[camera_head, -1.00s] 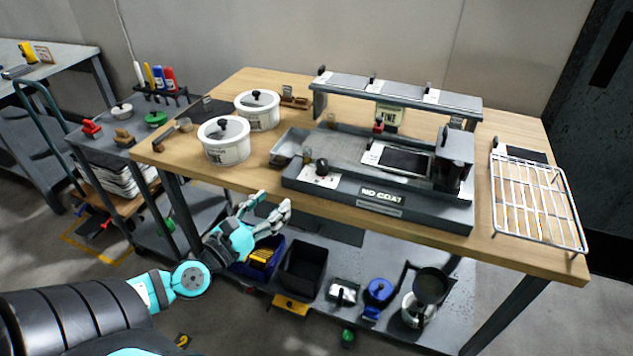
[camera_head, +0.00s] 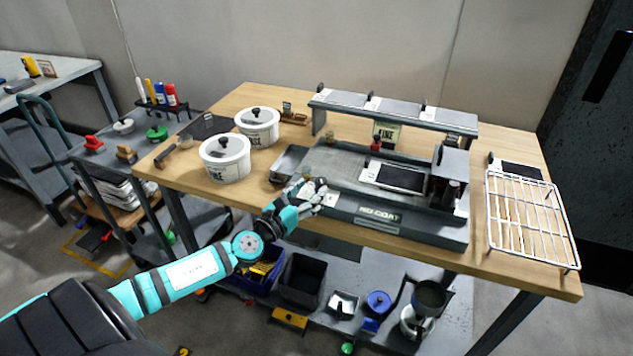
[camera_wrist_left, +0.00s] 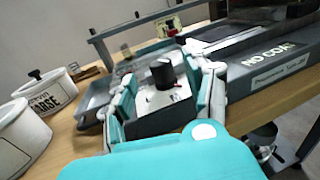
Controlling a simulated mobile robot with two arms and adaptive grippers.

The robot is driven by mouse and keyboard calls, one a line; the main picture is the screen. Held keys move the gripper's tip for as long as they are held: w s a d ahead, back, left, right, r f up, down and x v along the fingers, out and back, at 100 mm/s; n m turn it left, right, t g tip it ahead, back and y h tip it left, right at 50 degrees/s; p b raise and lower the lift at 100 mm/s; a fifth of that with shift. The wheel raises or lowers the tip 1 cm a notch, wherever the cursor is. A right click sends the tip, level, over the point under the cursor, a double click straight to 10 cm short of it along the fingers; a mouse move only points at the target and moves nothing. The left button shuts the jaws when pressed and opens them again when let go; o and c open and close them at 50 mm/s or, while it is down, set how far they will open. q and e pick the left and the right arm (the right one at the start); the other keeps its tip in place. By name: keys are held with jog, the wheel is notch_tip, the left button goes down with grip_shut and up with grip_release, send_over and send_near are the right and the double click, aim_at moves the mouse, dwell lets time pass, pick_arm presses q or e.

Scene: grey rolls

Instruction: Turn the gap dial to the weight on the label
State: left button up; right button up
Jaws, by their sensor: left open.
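The gap dial is a black knob (camera_wrist_left: 162,74) on a pale plate at the machine's left front corner. It sits between the fingers of my open left gripper (camera_wrist_left: 163,92) in the left wrist view, a little beyond them; I cannot tell whether they touch it. In the head view my left gripper (camera_head: 312,192) is at that corner and mostly hides the dial. The grey machine (camera_head: 385,222) reads "NO COAT" on its front. A pale label card (camera_head: 386,132) stands behind the bed and seems to read "FINE". My right gripper is not in view.
Two white lidded pots (camera_head: 225,160) (camera_head: 258,126) stand left of the machine. A wire rack (camera_head: 530,220) lies at the right end of the wooden table (camera_head: 480,262). A raised grey shelf (camera_head: 395,108) runs behind. Bins and tools fill the lower shelf.

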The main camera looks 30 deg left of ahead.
aim_at(318, 184)
pick_arm(q)
jog(key=shift+w, duration=1.7)
jog(key=shift+d, duration=0.1)
grip_shut()
